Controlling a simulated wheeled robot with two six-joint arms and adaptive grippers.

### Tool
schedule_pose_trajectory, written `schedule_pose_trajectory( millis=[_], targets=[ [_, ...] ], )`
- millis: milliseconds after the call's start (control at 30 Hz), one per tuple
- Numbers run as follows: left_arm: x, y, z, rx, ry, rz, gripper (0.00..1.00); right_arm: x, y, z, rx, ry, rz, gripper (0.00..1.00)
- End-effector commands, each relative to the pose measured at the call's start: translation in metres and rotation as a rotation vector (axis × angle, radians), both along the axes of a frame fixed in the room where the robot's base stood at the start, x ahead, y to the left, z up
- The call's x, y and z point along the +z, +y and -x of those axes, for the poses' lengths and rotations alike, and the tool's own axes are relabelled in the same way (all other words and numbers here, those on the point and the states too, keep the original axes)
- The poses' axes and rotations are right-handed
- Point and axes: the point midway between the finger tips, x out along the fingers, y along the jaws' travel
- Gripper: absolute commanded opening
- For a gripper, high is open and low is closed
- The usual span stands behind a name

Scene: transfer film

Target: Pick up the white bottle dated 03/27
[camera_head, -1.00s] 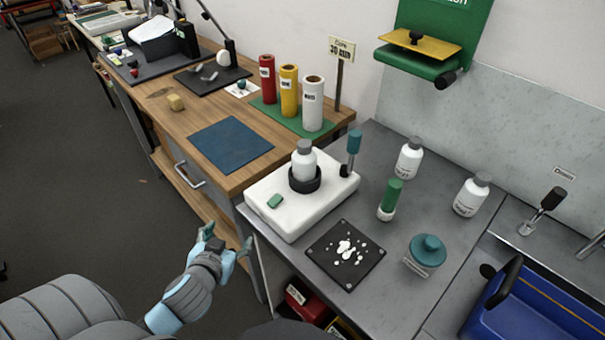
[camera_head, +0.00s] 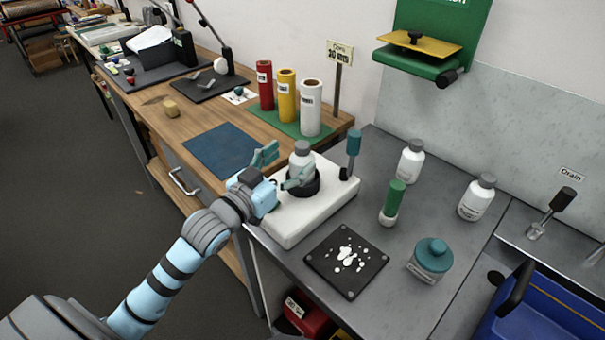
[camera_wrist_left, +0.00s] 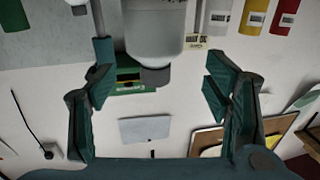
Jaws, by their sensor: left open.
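A white bottle with a grey cap (camera_head: 302,158) stands upright in a black ring (camera_head: 306,187) on a white device (camera_head: 290,227). Two more white bottles with grey caps stand on the grey bench, one at the back (camera_head: 411,163) and one at the right (camera_head: 474,204). I cannot read a date on any of them. My left gripper (camera_head: 281,166) is open at the ringed bottle's left, one finger overlapping its lower front. In the left wrist view this bottle (camera_wrist_left: 154,36) appears between the open fingers (camera_wrist_left: 160,82), with gaps on both sides. My right gripper is not in view.
A teal-topped tool (camera_head: 353,143) stands at the device's back right corner. A green-capped tube (camera_head: 393,203), a teal-lidded jar (camera_head: 432,258) and a black plate with white blobs (camera_head: 347,276) occupy the bench. Red, yellow and white rolls (camera_head: 311,107) stand behind.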

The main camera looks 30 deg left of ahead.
Motion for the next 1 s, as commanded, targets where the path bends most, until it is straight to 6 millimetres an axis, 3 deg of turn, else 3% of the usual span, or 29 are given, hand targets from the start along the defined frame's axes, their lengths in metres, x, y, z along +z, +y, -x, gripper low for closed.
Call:
schedule_pose_trajectory(
  millis=[200, 467, 900, 1000],
  targets=[
    [0.002, -0.011, -0.039, 0.000, -0.001, 0.005, 0.71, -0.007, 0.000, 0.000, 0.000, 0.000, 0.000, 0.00],
    [0.003, -0.012, -0.045, -0.001, 0.001, -0.001, 0.71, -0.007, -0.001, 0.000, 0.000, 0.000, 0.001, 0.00],
    [0.002, -0.012, -0.045, 0.000, 0.001, 0.000, 0.00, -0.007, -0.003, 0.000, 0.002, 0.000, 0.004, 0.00],
    [0.002, -0.012, -0.045, 0.000, 0.001, 0.000, 0.00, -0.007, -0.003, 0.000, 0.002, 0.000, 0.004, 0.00]
  ],
)
